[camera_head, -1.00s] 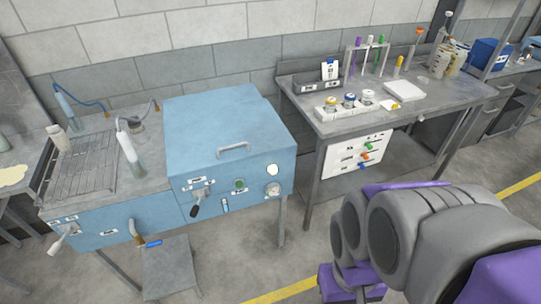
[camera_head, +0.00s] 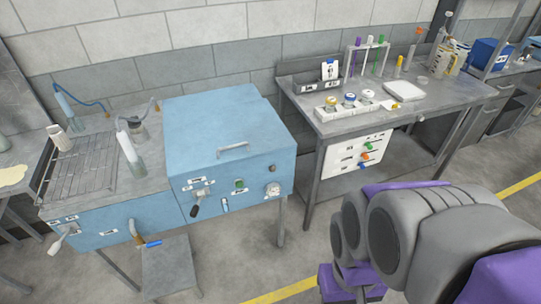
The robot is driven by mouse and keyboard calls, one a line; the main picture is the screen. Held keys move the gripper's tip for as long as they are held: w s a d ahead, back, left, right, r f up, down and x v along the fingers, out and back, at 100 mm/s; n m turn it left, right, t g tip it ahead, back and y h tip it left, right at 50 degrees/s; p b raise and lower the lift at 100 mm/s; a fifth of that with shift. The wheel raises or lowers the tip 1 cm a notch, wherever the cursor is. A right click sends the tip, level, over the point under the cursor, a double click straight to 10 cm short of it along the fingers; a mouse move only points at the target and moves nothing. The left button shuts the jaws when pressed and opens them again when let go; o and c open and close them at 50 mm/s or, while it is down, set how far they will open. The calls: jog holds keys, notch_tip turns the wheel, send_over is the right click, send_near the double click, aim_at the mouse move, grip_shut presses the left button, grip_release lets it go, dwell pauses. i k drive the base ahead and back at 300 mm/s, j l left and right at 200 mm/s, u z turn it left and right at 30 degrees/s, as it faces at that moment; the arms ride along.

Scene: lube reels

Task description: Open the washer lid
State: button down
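The washer is a light blue metal cabinet with its lid (camera_head: 222,118) shut, in the middle left of the head view. A grey bar handle (camera_head: 233,150) is fixed to the front part of the lid. The front panel (camera_head: 215,200) below carries a black lever, a green button, a dial and a small round lamp (camera_head: 272,167), which is dark. My arm is folded at the lower right, well apart from the washer. No gripper fingers can be made out in this view.
A wash basin with a rack (camera_head: 80,165) adjoins the washer on the left. A step-like grey plate (camera_head: 167,268) stands low in front. A metal workbench (camera_head: 340,122) with bottles and tubes stands to the right. Open floor (camera_head: 255,260) lies before the washer.

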aim_at(202, 140)
jog(key=i+j, duration=0.2)
jog(key=i, duration=0.3)
jog(key=i+j, duration=0.25)
jog(key=i, duration=0.25)
